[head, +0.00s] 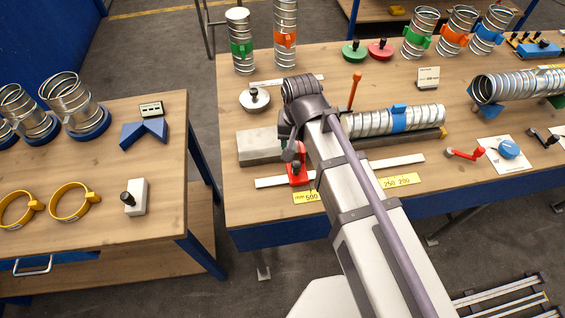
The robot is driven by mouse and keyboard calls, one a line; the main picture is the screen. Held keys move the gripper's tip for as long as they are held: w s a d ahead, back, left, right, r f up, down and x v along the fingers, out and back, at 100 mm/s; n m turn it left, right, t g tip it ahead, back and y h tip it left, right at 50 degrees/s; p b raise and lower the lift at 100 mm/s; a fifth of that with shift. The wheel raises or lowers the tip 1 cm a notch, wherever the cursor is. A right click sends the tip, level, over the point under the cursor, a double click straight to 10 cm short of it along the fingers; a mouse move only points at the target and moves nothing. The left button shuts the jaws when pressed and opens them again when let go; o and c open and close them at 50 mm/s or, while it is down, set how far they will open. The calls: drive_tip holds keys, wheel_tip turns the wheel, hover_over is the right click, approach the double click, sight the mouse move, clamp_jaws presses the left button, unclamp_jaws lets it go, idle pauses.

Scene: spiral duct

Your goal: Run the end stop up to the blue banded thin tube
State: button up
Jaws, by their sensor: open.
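The blue banded thin tube (399,119), a ribbed silver duct with a blue band, lies on its side on a dark rail (405,137) on the main table. A red piece with a dark knob (297,177), which looks like the end stop, stands left of the tube with a gap between them. My arm crosses in front of that gap and hides the tube's left end. My gripper (291,153) is open, just above the red piece. Its fingers are mostly hidden by my wrist, and I cannot tell whether they touch the piece.
A grey block (259,146) sits left of the red piece. An upright orange handle (355,90) rises behind the tube. Yellow scale labels (402,180) lie in front. A large duct (516,85) lies at right; banded tubes (239,42) stand behind. The left table (160,190) holds yellow clamps.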

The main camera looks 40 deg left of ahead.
sight(297, 163)
wheel_tip(297, 163, down, 11)
drive_tip(key=b, duration=1.1)
drive_tip(key=shift+d, duration=0.1)
drive_tip(key=shift+r, duration=0.1)
